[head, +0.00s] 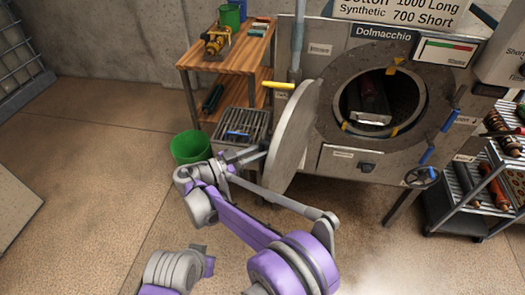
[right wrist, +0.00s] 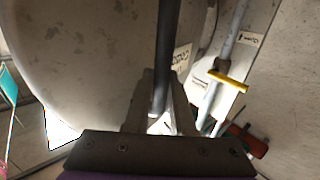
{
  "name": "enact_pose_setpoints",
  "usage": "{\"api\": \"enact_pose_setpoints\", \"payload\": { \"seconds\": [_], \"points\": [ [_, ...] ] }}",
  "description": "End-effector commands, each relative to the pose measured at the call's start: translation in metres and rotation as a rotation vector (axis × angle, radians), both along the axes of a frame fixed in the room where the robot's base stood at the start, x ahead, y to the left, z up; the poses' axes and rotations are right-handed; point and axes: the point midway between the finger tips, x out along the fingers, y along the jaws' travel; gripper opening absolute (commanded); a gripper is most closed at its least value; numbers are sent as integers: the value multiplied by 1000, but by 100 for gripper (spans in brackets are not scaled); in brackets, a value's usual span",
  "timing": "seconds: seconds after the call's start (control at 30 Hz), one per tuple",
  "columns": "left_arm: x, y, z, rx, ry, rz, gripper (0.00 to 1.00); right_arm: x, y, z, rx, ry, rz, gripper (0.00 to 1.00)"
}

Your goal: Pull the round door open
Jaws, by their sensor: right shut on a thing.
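The round door (head: 295,135) is a grey disc swung open on the left of the round opening (head: 382,100) of the grey machine, seen nearly edge-on. My right gripper (head: 248,157) is at the door's outer face, at its lower left. In the right wrist view, the door (right wrist: 75,65) fills the left and middle. There my right gripper (right wrist: 160,115) has its fingers closed around a dark bar, the door handle (right wrist: 167,50).
A wooden bench (head: 225,65) with tools and a wire rack (head: 243,127) stand behind the door. A green bucket (head: 190,147) is on the floor left of my right gripper. A shelf cart (head: 480,190) stands at right.

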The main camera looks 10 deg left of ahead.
Motion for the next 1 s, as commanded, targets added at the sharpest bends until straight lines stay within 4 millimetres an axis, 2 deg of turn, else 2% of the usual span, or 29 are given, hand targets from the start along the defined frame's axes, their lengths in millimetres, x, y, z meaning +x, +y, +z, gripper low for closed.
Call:
{"api": "enact_pose_setpoints", "payload": {
  "seconds": [0.47, 0.5, 0.63, 1.0],
  "points": [
    [0, 0, 0, 0, 0, 0, 0, -1, 1, -3, 5, 5, -2, 0],
    [0, 0, 0, 0, 0, 0, 0, -1, 1, -3, 5, 5, -2, 29],
    [0, 0, 0, 0, 0, 0, 0, -1, 1, -2, 3, 4, -2, 52],
    [0, 0, 0, 0, 0, 0, 0, 0, 0, -1, 2, 1, -2, 52]
  ]
}}
